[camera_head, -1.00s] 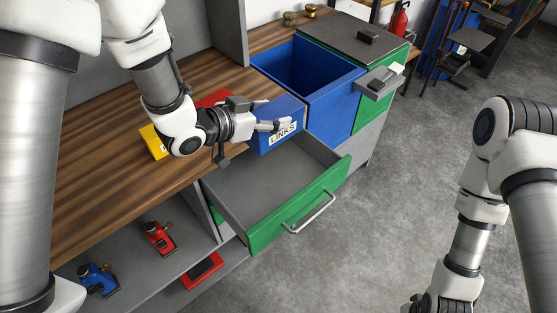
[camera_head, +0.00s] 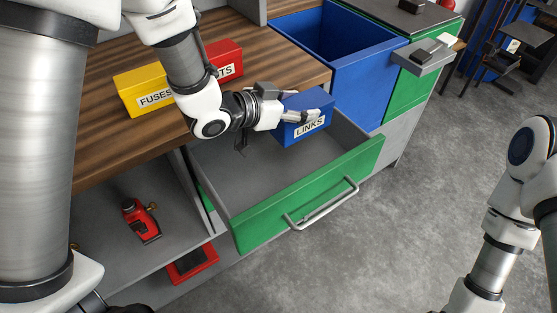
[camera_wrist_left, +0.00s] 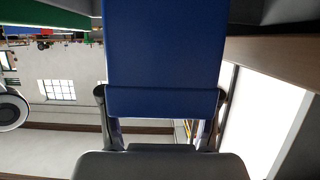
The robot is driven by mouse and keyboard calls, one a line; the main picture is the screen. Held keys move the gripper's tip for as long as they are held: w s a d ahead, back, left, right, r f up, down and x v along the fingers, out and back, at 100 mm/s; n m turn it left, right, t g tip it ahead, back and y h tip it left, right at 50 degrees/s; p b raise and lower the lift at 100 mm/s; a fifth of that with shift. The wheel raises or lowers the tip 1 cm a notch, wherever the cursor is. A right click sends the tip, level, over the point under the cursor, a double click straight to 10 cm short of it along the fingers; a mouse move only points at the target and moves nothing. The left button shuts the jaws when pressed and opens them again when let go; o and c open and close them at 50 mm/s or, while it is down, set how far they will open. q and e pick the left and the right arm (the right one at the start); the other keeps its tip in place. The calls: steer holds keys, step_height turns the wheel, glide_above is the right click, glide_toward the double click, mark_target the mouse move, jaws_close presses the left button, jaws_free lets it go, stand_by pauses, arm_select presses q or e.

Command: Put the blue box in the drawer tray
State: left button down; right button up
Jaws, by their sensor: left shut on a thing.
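The blue box (camera_head: 300,103), labelled LINKS, is in my left gripper (camera_head: 299,117), whose fingers are shut on it. It appears over the back right part of the open drawer tray (camera_head: 265,175), which has a grey inside and a green front with a bar handle. I cannot tell how high the box is above the tray floor. In the left wrist view the blue box (camera_wrist_left: 163,50) fills the middle, between the two fingers (camera_wrist_left: 160,118). My right arm shows at the right edge of the head view; its gripper is out of frame.
A yellow FUSES box (camera_head: 142,92) and a partly hidden red box (camera_head: 228,58) stand on the wooden worktop (camera_head: 110,130). A large open blue bin (camera_head: 372,92) adjoins the drawer. A red tool (camera_head: 141,221) lies on the lower shelf.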

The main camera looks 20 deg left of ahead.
arm_select(q)
step_height(320, 180, down, 9)
steer(key=shift+r+b, duration=0.1)
steer(key=shift+b, duration=0.7)
steer(key=shift+w, duration=0.2)
steer(key=shift+s, duration=0.1)
steer(key=shift+f, duration=0.25)
steer(key=shift+c, duration=1.2)
jaws_free()
